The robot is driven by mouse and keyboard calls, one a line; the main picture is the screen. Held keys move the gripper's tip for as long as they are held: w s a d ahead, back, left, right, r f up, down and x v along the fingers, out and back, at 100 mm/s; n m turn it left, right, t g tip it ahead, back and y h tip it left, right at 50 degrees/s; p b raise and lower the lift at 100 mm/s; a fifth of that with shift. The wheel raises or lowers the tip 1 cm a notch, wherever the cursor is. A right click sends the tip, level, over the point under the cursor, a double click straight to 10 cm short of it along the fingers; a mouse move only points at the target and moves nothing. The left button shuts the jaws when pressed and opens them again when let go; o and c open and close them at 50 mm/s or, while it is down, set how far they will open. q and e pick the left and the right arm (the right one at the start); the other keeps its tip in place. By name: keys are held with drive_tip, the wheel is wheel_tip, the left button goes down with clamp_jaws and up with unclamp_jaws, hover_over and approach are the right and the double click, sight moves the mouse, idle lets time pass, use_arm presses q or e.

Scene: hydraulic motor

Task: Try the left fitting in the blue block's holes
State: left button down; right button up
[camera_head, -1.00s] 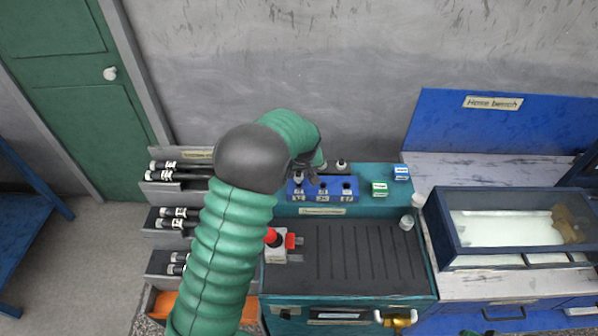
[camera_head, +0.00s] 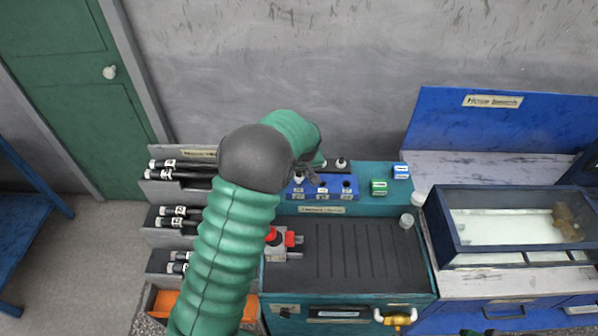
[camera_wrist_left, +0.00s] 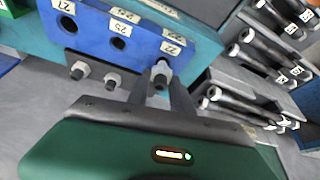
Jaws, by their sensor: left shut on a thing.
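The blue block (camera_head: 340,193) has a row of labelled holes and stands on the teal bench behind the dark ribbed top. My left gripper (camera_wrist_left: 160,88) is shut on a pale fitting (camera_wrist_left: 161,73) with a hex part, at the block's hole labelled 22. That hole is hidden behind the fitting, and I cannot tell how far in it sits. In the head view the fitting (camera_head: 298,179) is at the block's left end, with my gripper (camera_head: 308,175) partly hidden by my arm. The holes labelled 25 (camera_wrist_left: 117,43) and 27 (camera_wrist_left: 67,23) are empty. My right gripper is out of view.
Two other fittings stand on the dark strip behind the block, one at the right (camera_head: 341,163). Green (camera_head: 379,188) and blue-white (camera_head: 401,172) small boxes sit to the right. A red-topped device (camera_head: 275,240) stands in front. Racks of labelled hoses (camera_head: 180,212) lie left.

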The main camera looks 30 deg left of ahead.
use_arm(q)
drive_tip(key=shift+f+b, duration=0.8)
drive_tip(key=shift+f, duration=0.45)
idle(0.4)
drive_tip(key=c, duration=1.1)
unclamp_jaws()
drive_tip(key=shift+o, duration=0.2)
drive_tip(key=v, duration=1.6)
drive_tip(key=shift+s+r, duration=0.15)
drive_tip(key=shift+r, duration=0.2)
